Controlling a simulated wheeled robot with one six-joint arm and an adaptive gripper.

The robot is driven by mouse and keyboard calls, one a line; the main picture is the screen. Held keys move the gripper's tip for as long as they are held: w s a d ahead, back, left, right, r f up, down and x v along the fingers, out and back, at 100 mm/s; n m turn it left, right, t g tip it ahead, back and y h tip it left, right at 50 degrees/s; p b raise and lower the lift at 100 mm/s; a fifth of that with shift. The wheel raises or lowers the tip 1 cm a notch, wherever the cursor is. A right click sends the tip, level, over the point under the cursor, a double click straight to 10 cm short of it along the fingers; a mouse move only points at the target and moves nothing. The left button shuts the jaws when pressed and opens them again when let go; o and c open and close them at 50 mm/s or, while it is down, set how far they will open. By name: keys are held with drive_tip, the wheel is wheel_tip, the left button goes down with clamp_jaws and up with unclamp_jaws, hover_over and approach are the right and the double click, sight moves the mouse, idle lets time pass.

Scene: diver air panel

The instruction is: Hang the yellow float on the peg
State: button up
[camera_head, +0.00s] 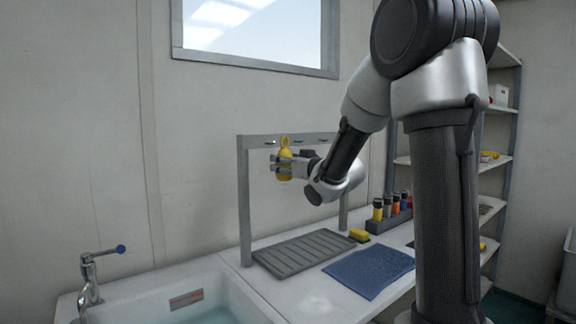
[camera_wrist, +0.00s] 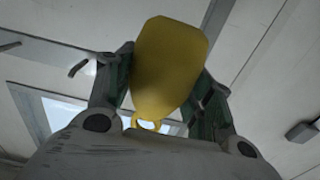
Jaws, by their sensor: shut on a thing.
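The yellow float (camera_head: 285,172) is upright, with a ring at its top, in front of the rack's crossbar (camera_head: 310,138). My gripper (camera_head: 279,167) reaches in from the right and is shut on the float's body. In the wrist view the float (camera_wrist: 168,65) sits between both fingers of my gripper (camera_wrist: 166,85), with its ring toward the bottom of the picture. Small dark pegs show on the crossbar, one of them (camera_head: 323,141) right of the float. The ring is level with the bar; I cannot tell whether it is around a peg.
Several bottles stand in a holder (camera_head: 377,224) at right. A sink (camera_head: 215,295) with a tap (camera_head: 89,280) is at left.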

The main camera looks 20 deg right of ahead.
drive_tip(key=f+x, duration=0.1)
drive_tip(key=x, duration=0.7)
drive_tip(key=shift+w, duration=0.15)
idle(0.5)
drive_tip(key=shift+a+f, duration=0.1)
drive_tip(key=shift+f, duration=0.05)
idle(0.4)
drive_tip(key=o, duration=1.1)
drive_tip(key=shift+o, duration=0.2)
